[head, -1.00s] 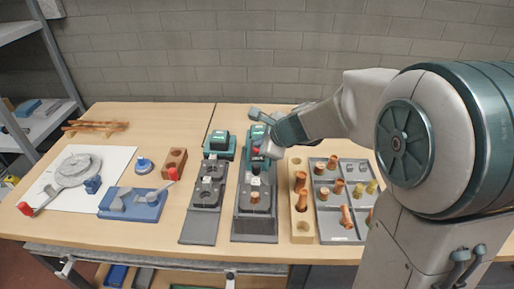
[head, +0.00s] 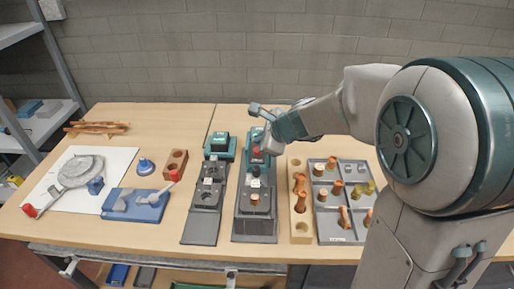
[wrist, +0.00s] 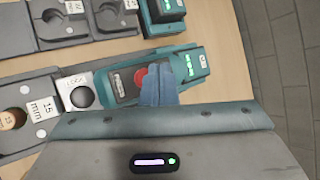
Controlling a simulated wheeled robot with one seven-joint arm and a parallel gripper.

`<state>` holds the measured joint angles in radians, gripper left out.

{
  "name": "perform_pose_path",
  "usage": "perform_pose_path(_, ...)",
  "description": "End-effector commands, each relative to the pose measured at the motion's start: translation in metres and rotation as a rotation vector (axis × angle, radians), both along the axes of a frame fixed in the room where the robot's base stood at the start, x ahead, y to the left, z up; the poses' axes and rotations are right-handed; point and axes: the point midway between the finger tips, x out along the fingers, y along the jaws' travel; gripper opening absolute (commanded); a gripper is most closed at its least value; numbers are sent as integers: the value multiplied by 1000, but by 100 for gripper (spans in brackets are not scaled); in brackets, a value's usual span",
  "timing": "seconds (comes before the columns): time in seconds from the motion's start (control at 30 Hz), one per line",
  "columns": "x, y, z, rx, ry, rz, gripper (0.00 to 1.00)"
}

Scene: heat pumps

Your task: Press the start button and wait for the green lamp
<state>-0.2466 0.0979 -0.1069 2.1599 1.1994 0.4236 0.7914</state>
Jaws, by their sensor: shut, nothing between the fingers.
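The test station (head: 254,204) has a grey base with a teal unit at its back. A red button (head: 257,152) sits on that unit; it also shows in the wrist view (wrist: 140,76), partly hidden by my fingers. My gripper (wrist: 158,85) is shut and empty, its fingertips beside the red button. I cannot tell whether they touch it. In the head view my gripper (head: 269,147) is just right of the button. A display box (wrist: 190,64) at the unit's end shows green lit marks. I cannot make out a separate green lamp.
A similar station (head: 207,205) with a teal box (head: 219,144) stands left. A wooden block (head: 298,222) and a grey parts tray (head: 331,237) stand right. A blue tray (head: 135,215) and a white sheet (head: 52,202) lie farther left.

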Motion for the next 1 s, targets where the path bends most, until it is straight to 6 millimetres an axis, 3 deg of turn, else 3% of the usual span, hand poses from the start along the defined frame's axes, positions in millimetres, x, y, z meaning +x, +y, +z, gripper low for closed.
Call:
perform_pose_path(0.1,0,0,18,0,-1,0,0)
perform_pose_path(0.4,0,0,45,1,-1,0,0)
perform_pose_path(0.87,0,0,43,0,0,0,0)
perform_pose_path(1.0,-8,-3,49,-33,-22,48,0)
